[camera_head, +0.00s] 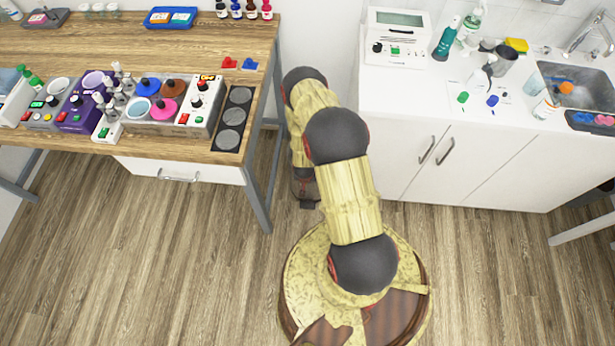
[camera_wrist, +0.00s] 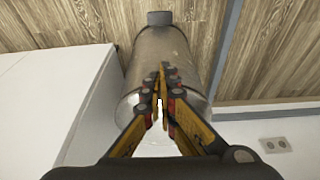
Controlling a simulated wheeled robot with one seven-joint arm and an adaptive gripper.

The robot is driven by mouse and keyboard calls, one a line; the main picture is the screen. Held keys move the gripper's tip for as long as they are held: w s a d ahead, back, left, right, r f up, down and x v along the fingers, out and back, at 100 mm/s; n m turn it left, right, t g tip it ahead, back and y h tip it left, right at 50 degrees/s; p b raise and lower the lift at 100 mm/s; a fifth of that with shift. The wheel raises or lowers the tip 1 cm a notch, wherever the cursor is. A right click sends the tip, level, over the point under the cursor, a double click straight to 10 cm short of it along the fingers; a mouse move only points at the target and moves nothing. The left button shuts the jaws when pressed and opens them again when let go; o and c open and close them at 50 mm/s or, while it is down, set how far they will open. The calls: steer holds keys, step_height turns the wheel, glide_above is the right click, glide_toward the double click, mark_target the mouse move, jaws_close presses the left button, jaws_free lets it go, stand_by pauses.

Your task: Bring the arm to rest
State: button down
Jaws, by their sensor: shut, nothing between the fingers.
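My arm (camera_head: 350,200) rises from my round base and reaches toward the gap between the wooden table and the white counter. My gripper (camera_wrist: 163,72) shows in the wrist view with its yellow and black fingers closed together at the tips. Nothing is held between them.
The wooden table (camera_head: 150,42), with dishes, bottles and devices, is at left; its grey leg (camera_head: 258,190) is near my arm. The white counter (camera_head: 430,100) with a sink (camera_head: 585,88) is at right. The wood floor (camera_head: 150,260) at lower left is clear.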

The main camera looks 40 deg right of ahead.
steer(key=s+a+r+p, duration=0.1)
steer(key=s+a, duration=0.3)
steer(key=a, duration=0.1)
steer(key=shift+s+r, duration=0.15)
steer(key=shift+r, duration=0.15)
steer(key=s+a+r+n+g+y, duration=0.1)
steer(key=s+a+r+g+y, duration=0.25)
steer(key=s+a, duration=0.5)
steer(key=w+a+r+n+g, duration=0.1)
steer(key=w+a+r+n, duration=0.1)
steer(key=r, duration=1.5)
steer(key=w+a+r+n, duration=0.1)
steer(key=w+r+n, duration=0.15)
steer(key=r, duration=1.45)
steer(key=s+a+r+n+t, duration=0.1)
steer(key=s+a+r+t, duration=0.1)
steer(key=r, duration=0.9)
steer(key=s+a+r+n+t, duration=0.2)
steer(key=s+a+r+t, duration=0.1)
steer(key=r, duration=0.9)
steer(key=s+a+r+n+t+h, duration=0.1)
steer(key=s+a+r+t, duration=0.1)
steer(key=r, duration=1)
steer(key=shift+s+a+t, duration=0.35)
steer(key=shift+s+t, duration=0.05)
steer(key=shift+t, duration=0.15)
